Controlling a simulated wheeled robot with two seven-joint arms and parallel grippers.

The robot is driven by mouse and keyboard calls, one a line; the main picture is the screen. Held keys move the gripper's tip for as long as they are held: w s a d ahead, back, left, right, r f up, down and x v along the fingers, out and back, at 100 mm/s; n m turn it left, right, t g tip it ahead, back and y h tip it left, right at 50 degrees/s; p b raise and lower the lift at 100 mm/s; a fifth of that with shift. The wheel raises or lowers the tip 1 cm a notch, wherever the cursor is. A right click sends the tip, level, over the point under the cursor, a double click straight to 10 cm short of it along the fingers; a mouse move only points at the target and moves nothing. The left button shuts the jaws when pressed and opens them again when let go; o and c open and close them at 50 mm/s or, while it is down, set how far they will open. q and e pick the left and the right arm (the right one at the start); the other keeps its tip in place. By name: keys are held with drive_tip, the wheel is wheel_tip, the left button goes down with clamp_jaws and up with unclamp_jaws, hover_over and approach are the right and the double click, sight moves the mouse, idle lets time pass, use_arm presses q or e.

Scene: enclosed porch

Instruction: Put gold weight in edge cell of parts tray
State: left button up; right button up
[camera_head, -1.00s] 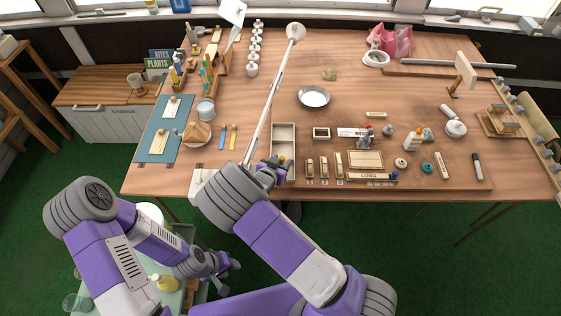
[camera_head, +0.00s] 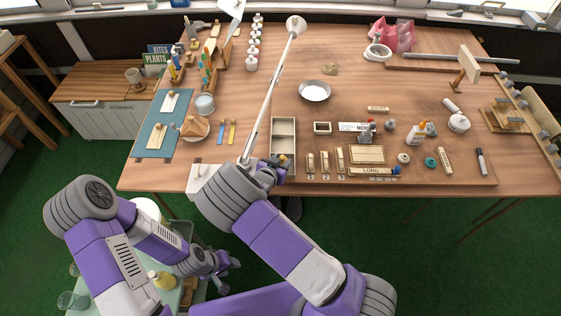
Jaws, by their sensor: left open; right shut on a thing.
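The parts tray (camera_head: 273,137) is a long pale tray with cells in a row, standing left of the wooden board. Its far cells look empty. My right gripper (camera_head: 281,163) is over the tray's near end and hides much of the near cell. It is shut on a small yellowish thing, which looks like the gold weight (camera_head: 283,158). Whether the weight touches the tray floor cannot be told. My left gripper (camera_head: 222,268) is open and empty, low at the left beside the table, above the green cart.
Numbered wooden blocks (camera_head: 325,161) and a LONG plate (camera_head: 375,171) lie right of the tray. A metal bowl (camera_head: 315,91) stands behind it. Blue and yellow strips (camera_head: 232,132) lie further left.

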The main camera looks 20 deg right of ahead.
drive_tip(key=shift+f+b, duration=0.3)
drive_tip(key=shift+f, duration=0.2)
drive_tip(key=o, duration=1.6)
drive_tip(key=shift+c, duration=0.2)
drive_tip(key=shift+s+r, duration=0.1)
drive_tip(key=shift+o, duration=0.2)
drive_tip(key=shift+s+a+r+p, duration=0.1)
drive_tip(key=shift+a+r+p, duration=0.05)
drive_tip(key=shift+p, duration=0.25)
drive_tip(key=shift+o, duration=1.1)
drive_tip(key=shift+s+a+r+p, duration=0.25)
drive_tip(key=shift+s+r+p, duration=0.05)
drive_tip(key=shift+r+p, duration=0.1)
drive_tip(key=shift+s+a+r+p, duration=0.5)
drive_tip(key=shift+s+r+p, duration=0.1)
drive_tip(key=shift+r+p, duration=0.25)
drive_tip(key=shift+s+a+r+p, duration=0.5)
drive_tip(key=shift+s+r+p, duration=0.1)
drive_tip(key=shift+r+p, duration=0.2)
